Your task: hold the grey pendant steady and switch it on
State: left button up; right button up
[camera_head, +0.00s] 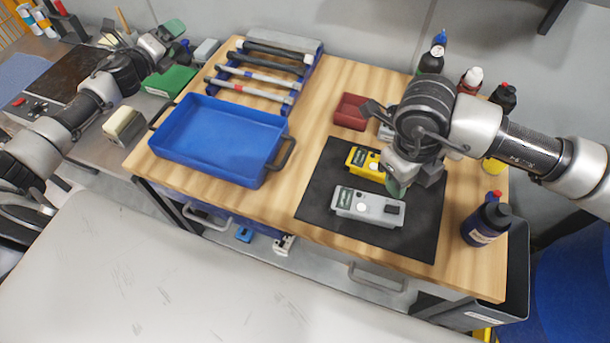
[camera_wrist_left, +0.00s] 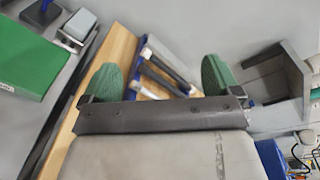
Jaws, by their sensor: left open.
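The grey pendant (camera_head: 368,207) lies on a black mat (camera_head: 318,190) near the table's front right, with a round white button and a dark end. A yellow pendant (camera_head: 365,161) lies just behind it. My right gripper (camera_head: 404,187) hangs over the mat, above the right end of the grey pendant; I cannot tell whether it touches it. Its fingers are partly hidden by its wrist. My left gripper (camera_head: 178,38) is open and empty at the back left, away from the pendants. Its green fingertips stand wide apart in the left wrist view (camera_wrist_left: 160,78).
A blue tray (camera_head: 218,172) fills the table's left. A rack with rods (camera_head: 262,72) stands behind it. Several bottles stand at the right, one dark bottle (camera_head: 486,222) near the front edge. Wood is bare between tray and mat.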

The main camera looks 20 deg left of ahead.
aim_at(349, 200)
pick_arm(q)
jog(key=d+r+m+g+h, duration=0.1)
jog(key=d+r+m+h, duration=0.15)
jog(key=d+m, duration=0.45)
jog(key=s+d+r+m+g+h, duration=0.15)
jog(key=d+m+h, duration=0.3)
jog(key=d, duration=0.45)
jog(key=w+d+r+m+h, duration=0.1)
jog(key=d+r+m+h, duration=0.2)
jog(key=d+m, duration=0.4)
jog(key=s+d+f+m+g+h, duration=0.1)
jog(key=s+d+f+m+g, duration=0.1)
jog(key=s+d+f+g, duration=0.2)
jog(key=s+d+f+m+g+h, duration=0.1)
jog(key=s+d+f+m+g, duration=0.2)
jog(key=s+d+f, duration=0.4)
jog(key=s+d+f+m+g+h, duration=0.1)
jog(key=s+d+f+m+g, duration=0.2)
jog(key=s+d+f+g, duration=0.3)
jog(key=shift+s+d+f+m, duration=0.15)
jog(key=shift+s+d, duration=0.15)
jog(key=shift+d, duration=0.2)
jog(key=shift+s+d+f+m, duration=0.15)
jog(key=shift+s+d, duration=0.15)
jog(key=shift+d, duration=0.2)
jog(key=x, duration=1)
jog(key=shift+d+f, duration=0.2)
